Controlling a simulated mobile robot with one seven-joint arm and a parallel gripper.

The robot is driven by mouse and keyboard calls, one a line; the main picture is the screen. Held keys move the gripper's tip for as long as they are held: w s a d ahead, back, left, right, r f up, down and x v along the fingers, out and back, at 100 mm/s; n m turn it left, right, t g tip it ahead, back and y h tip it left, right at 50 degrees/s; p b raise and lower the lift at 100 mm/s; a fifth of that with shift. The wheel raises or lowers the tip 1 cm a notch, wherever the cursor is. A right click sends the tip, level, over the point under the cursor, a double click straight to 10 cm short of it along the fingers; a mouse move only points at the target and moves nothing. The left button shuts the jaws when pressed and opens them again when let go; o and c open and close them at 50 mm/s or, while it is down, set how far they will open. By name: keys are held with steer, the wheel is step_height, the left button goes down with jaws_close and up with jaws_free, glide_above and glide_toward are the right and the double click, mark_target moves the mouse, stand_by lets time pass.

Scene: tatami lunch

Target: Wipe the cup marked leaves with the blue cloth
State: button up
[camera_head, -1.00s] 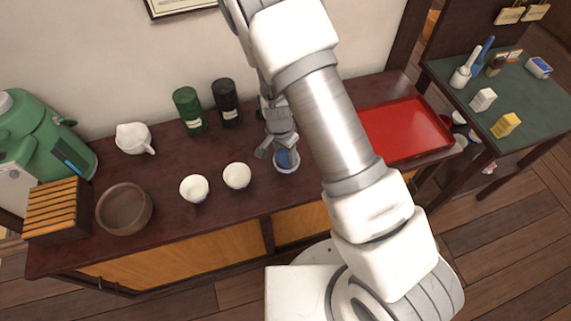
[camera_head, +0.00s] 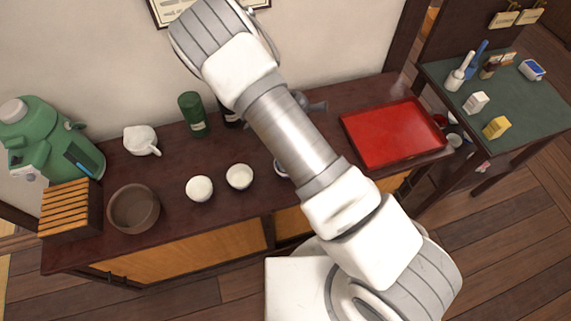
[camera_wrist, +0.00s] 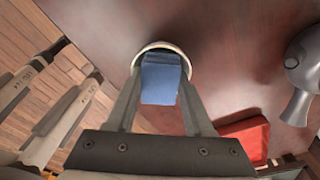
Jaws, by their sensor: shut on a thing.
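My gripper (camera_wrist: 160,105) is shut on the blue cloth (camera_wrist: 160,78) in the wrist view. The cloth sits at the mouth of a white cup (camera_wrist: 149,47), partly inside its rim. That cup shows only as a sliver of rim (camera_head: 280,169) beside my arm in the head view. My gripper and the cloth are hidden behind my arm there. Two other white cups, a left one (camera_head: 200,188) and a middle one (camera_head: 239,176), stand on the dark counter (camera_head: 170,225). I cannot make out a leaf mark on any cup.
A red tray (camera_head: 393,132) lies to the right. A grey object (camera_head: 311,103) stands behind my arm. A green canister (camera_head: 193,113), a white pitcher (camera_head: 141,140) and a brown bowl (camera_head: 133,208) stand left. A side table (camera_head: 510,95) with small items is far right.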

steer(key=n+b, duration=0.1)
steer(key=n, duration=0.2)
steer(key=shift+f, duration=0.15)
steer(key=n+b, duration=0.1)
steer(key=n, duration=0.1)
steer(key=n+b, duration=0.1)
steer(key=n, duration=0.1)
steer(key=shift+w+d+n+t, duration=0.1)
steer(key=shift+d+n+t, duration=0.1)
steer(key=shift+n+t, duration=0.15)
steer(key=n+b, duration=0.2)
steer(key=n, duration=0.2)
steer(key=shift+d+t, duration=0.1)
steer(key=shift+t, duration=0.25)
steer(key=shift+n+y+b, duration=0.3)
steer(key=shift+n, duration=0.85)
steer(key=shift+r, duration=0.2)
step_height(320, 180, up, 11)
steer(key=p, duration=0.8)
steer(key=shift+r, duration=0.15)
